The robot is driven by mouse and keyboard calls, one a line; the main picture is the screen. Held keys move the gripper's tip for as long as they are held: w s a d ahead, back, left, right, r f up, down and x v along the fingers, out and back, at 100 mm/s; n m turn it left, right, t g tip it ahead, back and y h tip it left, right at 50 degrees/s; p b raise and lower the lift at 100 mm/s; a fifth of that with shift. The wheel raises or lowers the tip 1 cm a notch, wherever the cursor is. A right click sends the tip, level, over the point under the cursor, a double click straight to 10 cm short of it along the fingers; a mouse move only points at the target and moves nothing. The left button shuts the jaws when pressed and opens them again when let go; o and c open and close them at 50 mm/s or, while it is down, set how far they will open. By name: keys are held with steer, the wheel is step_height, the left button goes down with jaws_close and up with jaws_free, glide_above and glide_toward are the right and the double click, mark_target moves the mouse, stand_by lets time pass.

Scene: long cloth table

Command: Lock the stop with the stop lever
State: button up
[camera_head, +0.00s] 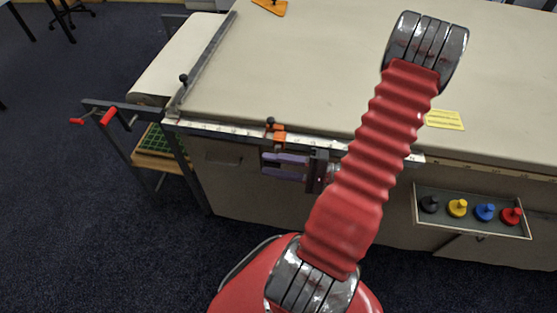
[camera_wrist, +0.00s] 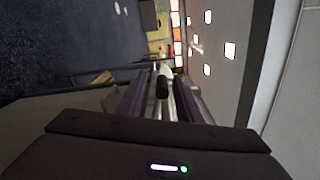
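The orange stop (camera_head: 279,137) sits on the ruler rail at the table's front edge in the head view. Its stop lever (camera_head: 270,122) has a small dark knob and stands at the left side of the stop. My gripper (camera_head: 268,165) is just below and in front of the stop, with purple fingers pointing left. The fingers are apart, also in the wrist view (camera_wrist: 160,84). There a dark knob (camera_wrist: 162,87) shows between them; I cannot tell whether it is touched. Nothing is seen gripped.
The ruler rail (camera_head: 225,131) runs along the cloth table (camera_head: 290,75). A hinged bar (camera_head: 208,62) lies across the left end, with red-handled cranks (camera_head: 108,116) beyond it. A tray (camera_head: 424,219) with several coloured knobs is at the right. A yellow label (camera_head: 443,119) lies on the table.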

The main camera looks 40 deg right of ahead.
steer(key=shift+d, duration=0.1)
steer(key=v, duration=1.3)
steer(key=shift+s+d, duration=0.2)
steer(key=shift+s, duration=0.1)
stand_by(0.5)
